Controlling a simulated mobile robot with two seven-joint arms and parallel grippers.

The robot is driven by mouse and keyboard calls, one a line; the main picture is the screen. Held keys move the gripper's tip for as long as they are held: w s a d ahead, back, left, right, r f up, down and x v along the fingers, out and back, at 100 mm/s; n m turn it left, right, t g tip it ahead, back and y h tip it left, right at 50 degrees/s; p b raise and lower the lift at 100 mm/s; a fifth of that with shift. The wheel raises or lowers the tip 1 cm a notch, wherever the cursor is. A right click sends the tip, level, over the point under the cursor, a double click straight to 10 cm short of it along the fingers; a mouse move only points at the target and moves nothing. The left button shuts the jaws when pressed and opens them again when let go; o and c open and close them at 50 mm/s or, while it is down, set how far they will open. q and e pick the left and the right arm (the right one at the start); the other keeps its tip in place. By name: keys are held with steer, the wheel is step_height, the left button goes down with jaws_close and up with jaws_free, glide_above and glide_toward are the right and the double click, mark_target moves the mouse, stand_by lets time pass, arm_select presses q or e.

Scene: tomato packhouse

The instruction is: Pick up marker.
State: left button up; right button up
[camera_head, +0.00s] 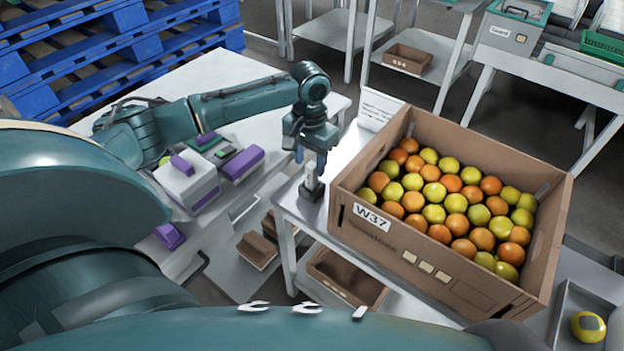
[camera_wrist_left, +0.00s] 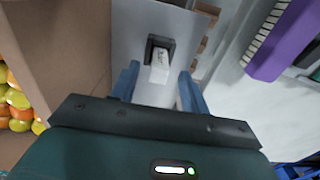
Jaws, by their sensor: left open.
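The marker (camera_head: 311,173) stands upright in a small dark holder (camera_head: 311,191) at the left end of the table with the tomato box. In the left wrist view the marker (camera_wrist_left: 159,68) shows pale, with the black holder (camera_wrist_left: 152,42) around its base. My left gripper (camera_head: 312,158) points down just over the holder. In the wrist view its two blue fingers (camera_wrist_left: 158,84) are apart, one on each side of the marker in the picture. I cannot tell whether either finger touches it. My right gripper is in neither view.
A large cardboard box (camera_head: 400,245) of orange and yellow tomatoes stands close right of the holder. A white sign (camera_head: 380,108) stands behind. A white and purple device (camera_head: 188,183) and a purple block (camera_head: 242,163) lie on the left table. Blue pallets (camera_head: 120,45) are at the back left.

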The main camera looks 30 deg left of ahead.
mark_target(311, 175)
arm_select(q)
steer(key=f, duration=0.5)
steer(key=shift+w+f+b, duration=0.3)
steer(key=shift+b, duration=0.1)
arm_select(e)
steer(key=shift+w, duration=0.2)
arm_select(q)
steer(key=shift+c, duration=0.2)
jaws_close()
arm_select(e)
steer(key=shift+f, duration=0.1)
arm_select(q)
steer(key=shift+r, duration=0.1)
